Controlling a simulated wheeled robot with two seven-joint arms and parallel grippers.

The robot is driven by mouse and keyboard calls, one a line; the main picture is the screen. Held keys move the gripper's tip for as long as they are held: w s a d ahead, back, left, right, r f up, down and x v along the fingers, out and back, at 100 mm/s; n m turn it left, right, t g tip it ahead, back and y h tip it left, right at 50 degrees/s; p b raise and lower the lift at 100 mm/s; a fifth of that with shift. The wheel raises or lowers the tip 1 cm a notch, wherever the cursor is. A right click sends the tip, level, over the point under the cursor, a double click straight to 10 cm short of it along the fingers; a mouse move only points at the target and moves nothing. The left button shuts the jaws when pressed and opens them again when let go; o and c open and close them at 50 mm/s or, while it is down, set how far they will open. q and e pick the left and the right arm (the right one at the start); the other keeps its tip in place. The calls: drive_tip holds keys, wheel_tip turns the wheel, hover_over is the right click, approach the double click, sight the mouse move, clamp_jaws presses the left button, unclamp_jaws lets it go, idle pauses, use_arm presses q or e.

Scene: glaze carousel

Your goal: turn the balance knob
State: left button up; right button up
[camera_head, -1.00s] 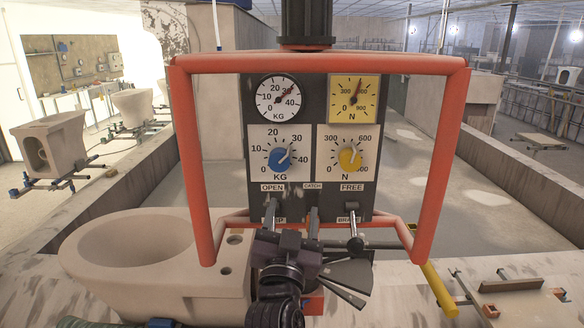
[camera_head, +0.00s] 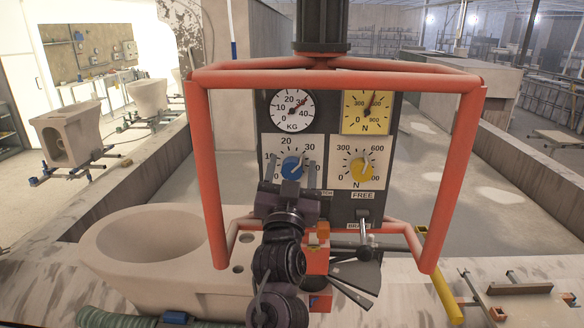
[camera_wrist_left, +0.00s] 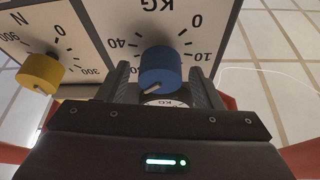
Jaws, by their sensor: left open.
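The blue KG knob (camera_head: 291,167) sits on its white dial plate at the panel's left; it also shows in the left wrist view (camera_wrist_left: 160,67), where the picture is upside down. My left gripper (camera_head: 291,170) is open, with one finger on each side of the blue knob. In the left wrist view the fingers (camera_wrist_left: 161,84) flank the knob, with a small gap visible at its right side. The knob's pale pointer shows, but the gripper partly covers the dial numbers in the head view. My right gripper is not in view.
A yellow N knob (camera_head: 361,167) is right of the blue one. Above are the KG gauge (camera_head: 292,111) and yellow N gauge (camera_head: 367,112). A red tube frame (camera_head: 208,170) surrounds the panel. A lever (camera_head: 363,220) stands below right. A beige toilet bowl (camera_head: 150,255) is lower left.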

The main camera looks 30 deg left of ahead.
use_arm(q)
drive_tip(key=c, duration=1)
drive_tip(key=shift+m, duration=0.3)
